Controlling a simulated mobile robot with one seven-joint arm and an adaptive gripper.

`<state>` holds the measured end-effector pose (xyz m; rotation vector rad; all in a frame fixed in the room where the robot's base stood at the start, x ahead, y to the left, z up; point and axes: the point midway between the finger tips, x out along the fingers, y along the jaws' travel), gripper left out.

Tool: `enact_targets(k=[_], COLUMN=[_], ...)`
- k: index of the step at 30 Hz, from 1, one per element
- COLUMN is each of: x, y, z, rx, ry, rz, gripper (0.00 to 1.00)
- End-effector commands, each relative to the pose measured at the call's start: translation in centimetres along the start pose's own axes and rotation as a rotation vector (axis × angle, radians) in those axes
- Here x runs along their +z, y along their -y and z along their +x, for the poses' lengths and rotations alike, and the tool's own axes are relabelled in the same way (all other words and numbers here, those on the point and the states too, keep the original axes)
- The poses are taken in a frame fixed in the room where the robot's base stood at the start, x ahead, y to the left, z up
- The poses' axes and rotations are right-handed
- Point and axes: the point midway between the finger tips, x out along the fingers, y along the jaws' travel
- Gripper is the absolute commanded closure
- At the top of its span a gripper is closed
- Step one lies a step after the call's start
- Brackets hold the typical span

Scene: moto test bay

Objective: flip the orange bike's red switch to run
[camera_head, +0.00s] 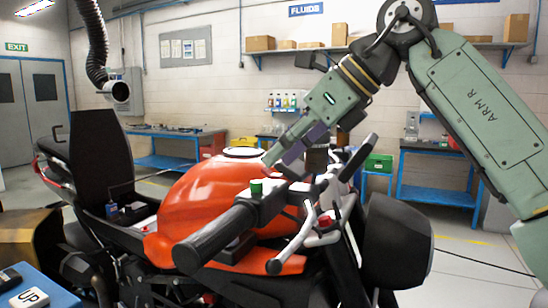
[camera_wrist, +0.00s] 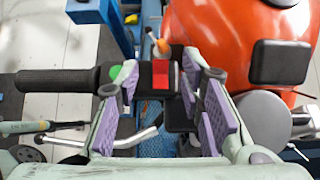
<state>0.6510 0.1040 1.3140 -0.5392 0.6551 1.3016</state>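The orange bike (camera_head: 215,190) stands in the middle of the head view, its black handlebar grip (camera_head: 215,235) toward me. A green button (camera_head: 256,187) sits on the control housing at the grip's inner end. In the wrist view the red switch (camera_wrist: 160,74) is on a black housing, right of the green button (camera_wrist: 115,72). My gripper (camera_wrist: 160,95) has its purple-padded fingers apart, with the red switch showing between the fingertips. In the head view my gripper (camera_head: 280,160) is just above the handlebar controls. I cannot tell whether it touches them; the red switch is not clear there.
Metal levers (camera_head: 300,240) and a black round part (camera_head: 395,240) lie at the bike's front. The wrist view shows an orange-capped part (camera_wrist: 161,46) beyond the switch and a black mirror-like part (camera_wrist: 282,62) at right. A blue cart (camera_head: 35,290) is at lower left.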

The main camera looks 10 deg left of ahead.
Motion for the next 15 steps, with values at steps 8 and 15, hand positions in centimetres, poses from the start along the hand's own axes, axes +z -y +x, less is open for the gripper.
enact_targets(k=[8,15], x=[0.0,0.0], y=[0.0,0.0], z=[2.4,2.6], rx=[0.001,0.0], ry=[0.001,0.001], rz=[0.0,0.0], gripper=[0.65,0.65])
